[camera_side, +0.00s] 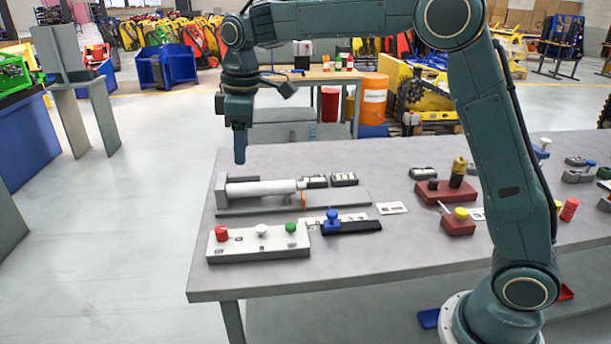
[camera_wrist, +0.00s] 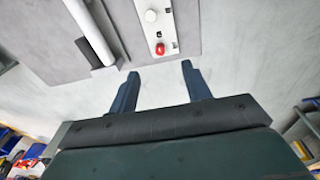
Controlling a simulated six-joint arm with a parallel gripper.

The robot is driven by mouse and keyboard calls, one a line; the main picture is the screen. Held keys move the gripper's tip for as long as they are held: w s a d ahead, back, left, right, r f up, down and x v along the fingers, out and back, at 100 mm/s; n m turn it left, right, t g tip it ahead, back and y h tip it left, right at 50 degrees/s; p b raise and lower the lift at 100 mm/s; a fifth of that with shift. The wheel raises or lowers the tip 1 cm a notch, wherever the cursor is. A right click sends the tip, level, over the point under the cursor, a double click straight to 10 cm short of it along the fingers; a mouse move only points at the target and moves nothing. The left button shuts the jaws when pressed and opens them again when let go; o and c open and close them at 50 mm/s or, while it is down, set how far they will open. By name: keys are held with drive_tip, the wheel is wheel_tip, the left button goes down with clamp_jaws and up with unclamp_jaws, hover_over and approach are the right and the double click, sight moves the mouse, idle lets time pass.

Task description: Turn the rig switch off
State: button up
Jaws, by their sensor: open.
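No label that I can read marks the rig switch. A white box (camera_side: 262,245) at the table's front left carries a red button (camera_side: 221,233), a white button (camera_side: 262,229) and a green button (camera_side: 291,227). In the wrist view the same box (camera_wrist: 155,40) lies past my fingertips, with its red button (camera_wrist: 161,48) nearest. A small red block (camera_side: 458,228) with a yellow knob and a pale lever stands right of centre. My gripper (camera_side: 240,158) hangs above the table's left end, touching nothing. In the wrist view its fingers (camera_wrist: 160,80) are apart and empty.
A white cylinder on a grey fixture (camera_side: 262,187) lies behind the box. A blue-knobbed slider (camera_side: 334,222) stands right of the box. A larger red block with posts (camera_side: 445,192) is farther right. The table's front left corner (camera_side: 205,285) is clear.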

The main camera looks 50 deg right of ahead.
sight(220, 229)
drive_tip(key=w+a+f+n+g, duration=0.1)
drive_tip(key=w+a+f+n, duration=0.1)
drive_tip(key=w+f, duration=0.5)
drive_tip(key=shift+a+f+n, duration=0.3)
drive_tip(key=shift+a+f, duration=0.3)
drive_tip(key=shift+w+f, duration=0.1)
wheel_tip(220, 229, down, 14)
drive_tip(key=shift+r, duration=0.25)
drive_tip(key=c, duration=1)
